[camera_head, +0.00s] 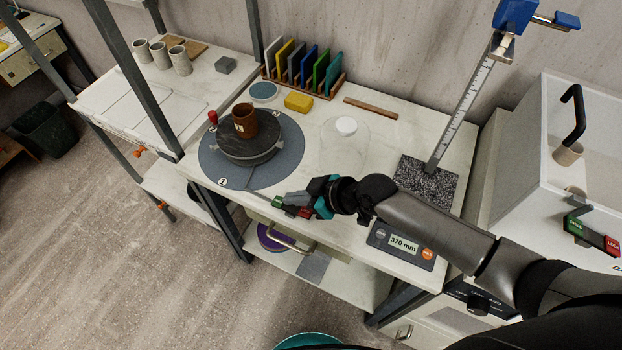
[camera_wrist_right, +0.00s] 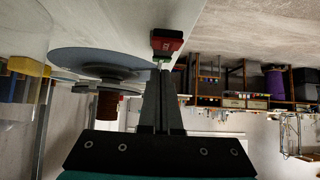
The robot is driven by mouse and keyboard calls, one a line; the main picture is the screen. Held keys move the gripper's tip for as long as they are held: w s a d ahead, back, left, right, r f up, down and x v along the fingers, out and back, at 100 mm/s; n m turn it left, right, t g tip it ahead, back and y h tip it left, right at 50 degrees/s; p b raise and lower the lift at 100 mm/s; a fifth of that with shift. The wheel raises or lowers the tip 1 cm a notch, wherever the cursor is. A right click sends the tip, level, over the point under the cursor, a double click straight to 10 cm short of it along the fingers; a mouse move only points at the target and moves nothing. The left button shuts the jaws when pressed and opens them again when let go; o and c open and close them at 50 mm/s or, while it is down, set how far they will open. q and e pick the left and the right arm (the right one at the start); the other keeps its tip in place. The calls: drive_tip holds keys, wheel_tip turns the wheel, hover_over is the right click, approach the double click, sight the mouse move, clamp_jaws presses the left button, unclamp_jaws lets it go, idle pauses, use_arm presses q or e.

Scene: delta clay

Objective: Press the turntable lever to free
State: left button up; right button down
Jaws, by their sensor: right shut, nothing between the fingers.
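The turntable (camera_head: 247,150) is a dark wheel on a blue-grey disc, with a brown cup (camera_head: 243,121) standing on it. It also shows, upside down, in the right wrist view (camera_wrist_right: 97,62). At the table's front edge, right of the disc, is a small lever plate with a green end (camera_head: 277,201) and a red end (camera_head: 305,213). My right gripper (camera_head: 290,198) is shut and empty, just over this lever and partly hiding it. In the right wrist view, a red block (camera_wrist_right: 167,42) lies just beyond my closed fingertips (camera_wrist_right: 162,68); I cannot tell whether they touch. My left gripper is not in view.
A clear round cover (camera_head: 345,150), a yellow block (camera_head: 298,102) and a rack of coloured tiles (camera_head: 303,75) are farther back. A measuring stand (camera_head: 425,180) and a 370 mm display (camera_head: 402,244) are to the right.

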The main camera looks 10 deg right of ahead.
sight(295, 207)
wheel_tip(295, 207, up, 4)
drive_tip(key=shift+f+p, duration=0.25)
drive_tip(key=shift+p, duration=1)
drive_tip(key=a+r+v, duration=0.1)
drive_tip(key=v, duration=0.7)
drive_tip(key=shift+w+d+r+p, duration=0.2)
drive_tip(key=shift+r+p, duration=0.2)
drive_tip(key=shift+r, duration=0.15)
drive_tip(key=shift+a, duration=0.1)
